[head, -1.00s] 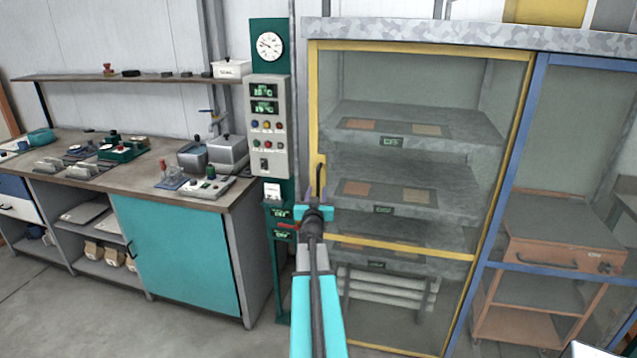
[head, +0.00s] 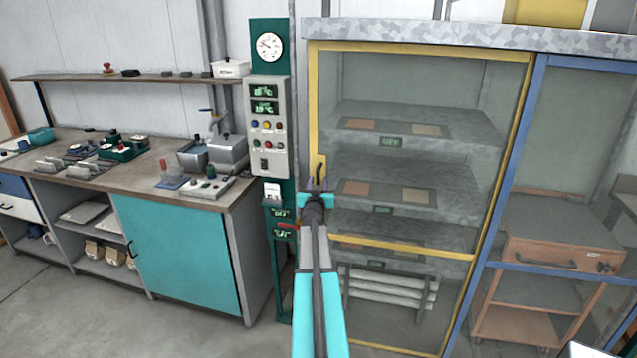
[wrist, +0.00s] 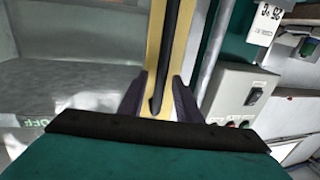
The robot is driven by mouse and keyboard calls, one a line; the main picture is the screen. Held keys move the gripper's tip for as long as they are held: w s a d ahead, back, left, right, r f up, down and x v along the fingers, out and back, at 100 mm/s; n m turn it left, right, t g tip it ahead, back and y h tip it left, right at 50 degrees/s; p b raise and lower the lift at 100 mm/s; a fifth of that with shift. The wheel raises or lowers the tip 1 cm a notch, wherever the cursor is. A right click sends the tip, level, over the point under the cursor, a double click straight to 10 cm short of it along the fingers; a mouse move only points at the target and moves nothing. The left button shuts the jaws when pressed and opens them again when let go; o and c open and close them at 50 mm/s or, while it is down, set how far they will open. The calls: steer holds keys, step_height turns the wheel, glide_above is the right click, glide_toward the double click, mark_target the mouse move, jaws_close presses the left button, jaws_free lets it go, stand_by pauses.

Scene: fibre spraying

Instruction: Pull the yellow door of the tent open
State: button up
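The tent's yellow-framed door (head: 313,105) is shut, with a clear panel between its bars. Its dark upright handle (head: 320,170) sits on a yellow plate on the left bar. My gripper (head: 316,186) is at the lower part of the handle and partly hides it. In the wrist view, my gripper (wrist: 160,82) is open, with one finger on each side of the handle (wrist: 171,45). The handle's end lies between the fingers, with gaps visible beside it. The yellow bar shows behind it.
A green post with a grey control box (head: 267,125) stands just left of the door. A bench with a turquoise cabinet (head: 178,255) is further left. A blue-framed panel (head: 505,180) and an orange cart (head: 545,240) are on the right. Shelves (head: 400,150) show inside the tent.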

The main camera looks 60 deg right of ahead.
steer(key=shift+w+d, duration=0.15)
steer(key=shift+d, duration=0.15)
steer(key=shift+c, duration=0.4)
jaws_close()
